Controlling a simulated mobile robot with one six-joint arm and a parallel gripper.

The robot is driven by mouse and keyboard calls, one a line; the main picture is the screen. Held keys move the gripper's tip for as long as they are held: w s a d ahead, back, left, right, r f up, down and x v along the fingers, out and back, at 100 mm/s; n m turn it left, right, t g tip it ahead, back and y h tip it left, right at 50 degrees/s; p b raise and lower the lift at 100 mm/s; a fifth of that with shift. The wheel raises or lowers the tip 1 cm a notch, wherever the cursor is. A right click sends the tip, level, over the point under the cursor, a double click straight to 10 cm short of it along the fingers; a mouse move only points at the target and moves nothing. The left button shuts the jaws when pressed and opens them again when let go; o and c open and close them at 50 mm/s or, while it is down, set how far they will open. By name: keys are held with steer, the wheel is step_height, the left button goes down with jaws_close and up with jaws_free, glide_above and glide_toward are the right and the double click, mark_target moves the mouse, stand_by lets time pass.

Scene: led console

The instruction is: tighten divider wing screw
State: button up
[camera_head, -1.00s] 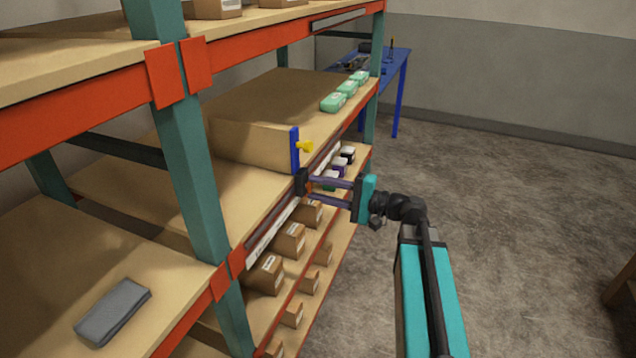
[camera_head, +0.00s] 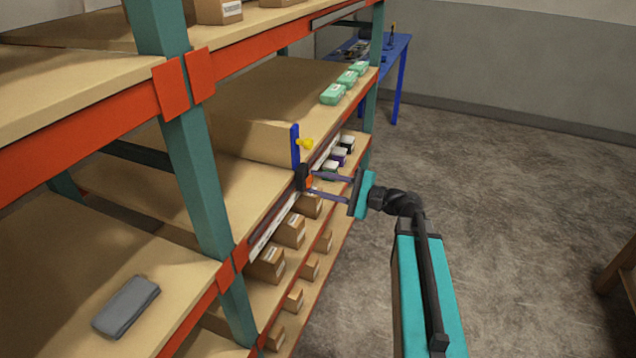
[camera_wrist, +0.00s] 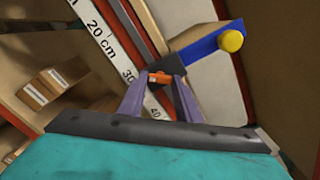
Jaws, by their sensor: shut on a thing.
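The blue divider plate (camera_head: 295,148) stands upright at the shelf's front edge, with a yellow knob (camera_head: 305,144) near its top. Below it a black clamp (camera_head: 303,178) sits on the shelf front. The orange wing screw (camera_wrist: 160,77) shows against the black clamp in the wrist view, between my two purple fingertips. My gripper (camera_head: 313,183) reaches the clamp from the right and is shut on the wing screw. The fingers partly hide the screw's sides. The blue divider (camera_wrist: 208,45) and yellow knob (camera_wrist: 231,40) also show in the wrist view.
A white ruler strip (camera_wrist: 105,39) runs along the shelf front. Small brown boxes (camera_head: 290,231) stand on the shelf below. A grey case (camera_head: 126,306) lies at lower left.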

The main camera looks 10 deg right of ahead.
steer(key=shift+d+f, duration=0.1)
steer(key=shift+f, duration=0.05)
steer(key=o, duration=1.1)
steer(key=shift+d, duration=0.1)
steer(key=shift+s, duration=0.1)
steer(key=shift+b+v, duration=1.2)
steer(key=shift+v, duration=5.65)
